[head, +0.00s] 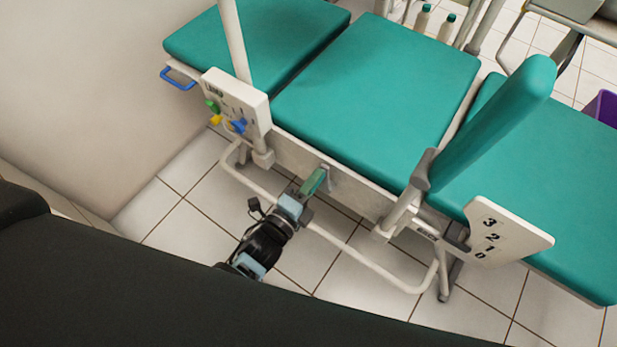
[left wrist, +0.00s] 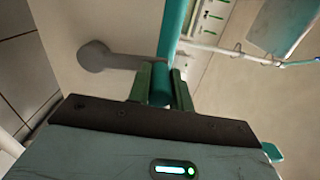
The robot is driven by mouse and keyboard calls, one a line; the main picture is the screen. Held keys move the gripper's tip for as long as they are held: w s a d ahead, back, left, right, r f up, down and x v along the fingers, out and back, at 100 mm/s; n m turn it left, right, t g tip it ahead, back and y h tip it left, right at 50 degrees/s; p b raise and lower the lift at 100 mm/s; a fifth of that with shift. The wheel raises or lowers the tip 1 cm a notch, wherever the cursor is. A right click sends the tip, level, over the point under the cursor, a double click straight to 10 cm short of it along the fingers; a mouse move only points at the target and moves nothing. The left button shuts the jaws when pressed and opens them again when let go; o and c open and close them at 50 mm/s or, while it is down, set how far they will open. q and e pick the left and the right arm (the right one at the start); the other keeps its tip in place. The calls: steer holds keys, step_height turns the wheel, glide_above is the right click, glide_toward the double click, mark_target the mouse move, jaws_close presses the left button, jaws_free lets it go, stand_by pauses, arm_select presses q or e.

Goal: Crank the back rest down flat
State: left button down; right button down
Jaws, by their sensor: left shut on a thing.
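The couch has teal cushions; its right-hand section, apparently the back rest (head: 570,190), looks close to level with the middle cushion (head: 380,85). A white scale plate (head: 507,234) marked 3, 2, 1, 0 is at its near side, with a dark pointer near the low numbers. The crank's green handle (head: 314,181) sticks out from the couch's near side. My left gripper (head: 304,192) is shut on this handle. In the left wrist view the handle (left wrist: 162,84) sits between the two fingers (left wrist: 162,88), and the grey crank arm (left wrist: 120,61) runs left from it. My right gripper is not in view.
A white frame rail (head: 365,262) runs low along the couch near my left arm. A control box (head: 236,98) with coloured knobs and a white pole stands left of the crank. An upright teal padded rest (head: 493,125) rises at right. Tiled floor is open in front.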

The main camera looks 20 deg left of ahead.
arm_select(q)
steer(key=shift+s+d, duration=0.2)
steer(key=shift+d, duration=0.25)
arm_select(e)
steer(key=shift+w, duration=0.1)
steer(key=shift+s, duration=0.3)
arm_select(q)
steer(key=c, duration=1.3)
jaws_free()
steer(key=shift+o, duration=0.2)
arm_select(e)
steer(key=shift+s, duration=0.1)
arm_select(q)
steer(key=p+v, duration=0.1)
steer(key=v, duration=0.6)
steer(key=shift+s+a, duration=0.2)
steer(key=shift+s, duration=0.15)
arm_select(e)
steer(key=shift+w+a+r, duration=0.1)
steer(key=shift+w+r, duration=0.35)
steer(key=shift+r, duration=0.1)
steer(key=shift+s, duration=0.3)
